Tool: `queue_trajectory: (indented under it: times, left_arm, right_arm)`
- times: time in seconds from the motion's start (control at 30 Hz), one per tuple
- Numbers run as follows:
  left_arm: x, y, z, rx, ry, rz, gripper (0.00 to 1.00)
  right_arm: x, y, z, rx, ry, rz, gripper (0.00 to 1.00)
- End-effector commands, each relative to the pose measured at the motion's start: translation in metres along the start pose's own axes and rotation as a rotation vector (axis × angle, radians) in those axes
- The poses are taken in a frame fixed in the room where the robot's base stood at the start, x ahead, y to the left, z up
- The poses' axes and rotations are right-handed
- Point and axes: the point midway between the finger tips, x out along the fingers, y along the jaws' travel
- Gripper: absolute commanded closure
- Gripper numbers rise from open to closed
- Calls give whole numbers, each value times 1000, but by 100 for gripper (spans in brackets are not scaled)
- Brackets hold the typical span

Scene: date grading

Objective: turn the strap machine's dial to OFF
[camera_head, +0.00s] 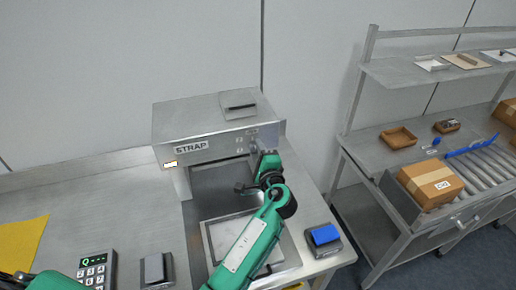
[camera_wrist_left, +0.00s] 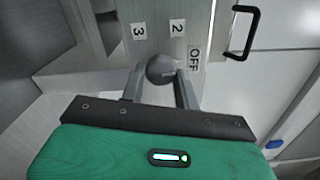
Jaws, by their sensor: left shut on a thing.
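The strap machine (camera_head: 180,118) is a grey metal box with a STRAP label, standing on the bench. My left gripper (camera_head: 254,152) is at the right end of its front panel and hides the dial in the head view. In the left wrist view the round grey dial (camera_wrist_left: 160,68) sits between the two fingers of my left gripper (camera_wrist_left: 160,84), which is shut on it. Labels 3, 2 and OFF (camera_wrist_left: 194,60) stand around the dial, with OFF at the right. The dial's pointer cannot be made out. My right gripper is not in view.
A black handle (camera_wrist_left: 243,32) is right of the OFF label. A small box (camera_head: 239,103) sits on the machine. A keypad (camera_head: 97,268), a grey block (camera_head: 156,269) and a blue-topped block (camera_head: 324,236) are on the bench. A shelf rack (camera_head: 362,150) with cartons stands right.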

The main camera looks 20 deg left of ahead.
Motion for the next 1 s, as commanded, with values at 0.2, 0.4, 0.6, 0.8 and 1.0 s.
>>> queue_trajectory:
  times: [0.2, 0.4, 0.6, 0.8, 1.0]
  left_arm:
    - [0, 0, 0, 58, 1, 0, 92]
    - [0, 0, 0, 74, 1, 0, 92]
    - [0, 0, 0, 75, 1, -1, 92]
    - [0, 0, 0, 74, 0, 0, 51]
    - [0, 0, 0, 74, 0, 0, 47]
  right_arm:
    - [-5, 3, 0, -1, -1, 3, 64]
    - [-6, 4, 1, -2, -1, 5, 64]
    - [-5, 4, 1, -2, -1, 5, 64]
    - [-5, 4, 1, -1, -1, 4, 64]
    - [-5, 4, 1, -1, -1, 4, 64]
